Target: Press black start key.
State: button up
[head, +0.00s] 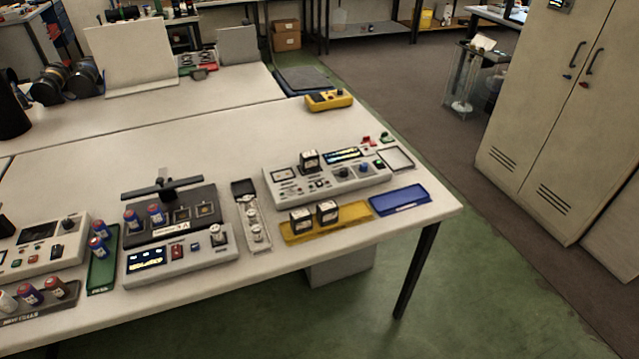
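No gripper of mine shows in the head view. A small black key (194,248) sits beside a red key (177,251) on the front panel of the middle grey unit (205,262). That panel also has a lit blue display (147,257) and a knob (217,236). Another dark key (57,251) is on the grey unit at the left edge (22,265). No label on either key can be read, so I cannot tell which is the start key. A black frame with a crossbar (162,187) stands behind the middle panel.
A grey instrument (290,195), yellow tray (345,219) and blue tray (400,200) are to the right.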

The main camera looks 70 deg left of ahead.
grip_shut()
dwell(1.1)
